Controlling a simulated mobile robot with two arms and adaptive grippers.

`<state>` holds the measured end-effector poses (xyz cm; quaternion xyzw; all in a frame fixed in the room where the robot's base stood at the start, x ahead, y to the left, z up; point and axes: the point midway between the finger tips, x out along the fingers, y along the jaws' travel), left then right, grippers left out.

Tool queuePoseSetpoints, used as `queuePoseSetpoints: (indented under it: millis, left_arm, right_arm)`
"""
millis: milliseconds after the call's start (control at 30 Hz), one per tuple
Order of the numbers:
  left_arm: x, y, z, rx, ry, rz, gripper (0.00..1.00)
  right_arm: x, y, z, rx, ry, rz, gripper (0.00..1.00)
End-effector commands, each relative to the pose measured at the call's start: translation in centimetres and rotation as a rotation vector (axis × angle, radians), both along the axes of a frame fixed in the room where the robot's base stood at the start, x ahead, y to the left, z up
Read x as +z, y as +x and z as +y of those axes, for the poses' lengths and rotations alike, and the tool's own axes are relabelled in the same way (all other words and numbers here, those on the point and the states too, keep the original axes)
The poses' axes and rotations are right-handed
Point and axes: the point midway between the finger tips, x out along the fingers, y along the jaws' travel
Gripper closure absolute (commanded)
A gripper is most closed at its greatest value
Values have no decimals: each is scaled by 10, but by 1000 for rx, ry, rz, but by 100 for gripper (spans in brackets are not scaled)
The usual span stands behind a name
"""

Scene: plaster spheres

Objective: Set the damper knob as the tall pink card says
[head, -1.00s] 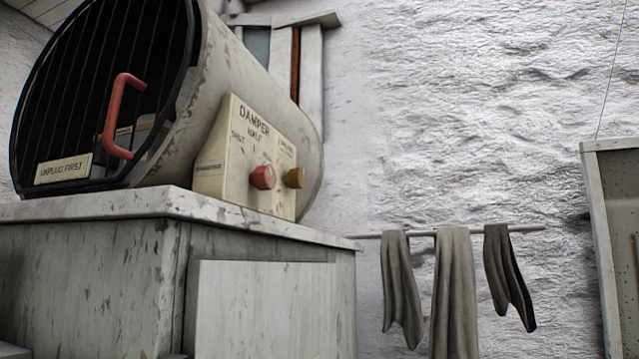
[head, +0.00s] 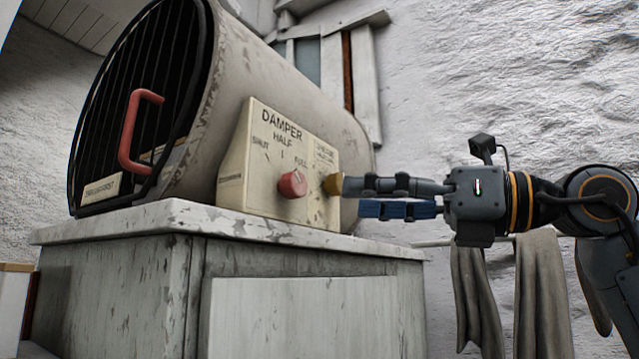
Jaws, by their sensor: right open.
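The red damper knob (head: 292,184) sits on a cream panel (head: 262,150) marked DAMPER, with SHUT, HALF and FULL around the knob. I cannot tell which mark it points to. A yellow-brown knob (head: 333,184) sits to its right on the same panel. My right gripper (head: 352,198) comes in from the right, open and empty, its fingers pointing left. Its upper fingertip overlaps the edge of the yellow-brown knob in the picture; I cannot tell if they touch. The red knob is clear of the fingers. No tall pink card is in view. My left gripper is not in view.
The panel is on a large drum with a barred front and a red handle (head: 136,130). The drum rests on a worn grey cabinet (head: 120,285). Grey cloths (head: 540,290) hang behind my right arm. A rough white wall stands behind.

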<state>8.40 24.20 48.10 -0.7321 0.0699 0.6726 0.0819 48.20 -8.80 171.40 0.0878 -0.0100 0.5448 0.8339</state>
Motion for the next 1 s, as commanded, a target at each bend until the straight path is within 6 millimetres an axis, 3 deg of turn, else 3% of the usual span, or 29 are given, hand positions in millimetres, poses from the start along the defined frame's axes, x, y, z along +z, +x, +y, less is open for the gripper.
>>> queuePoseSetpoints:
  millis: [33,200,367,1000]
  left_arm:
    - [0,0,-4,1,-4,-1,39]
    - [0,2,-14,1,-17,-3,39]
    - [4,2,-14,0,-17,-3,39]
    - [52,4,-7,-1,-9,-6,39]
  right_arm:
    - [13,-9,-9,-57,-49,-28,42]
    - [33,-24,-33,-190,-147,-59,42]
    - [37,-22,-33,-217,-168,-59,42]
    - [38,46,62,-212,-165,-58,42]
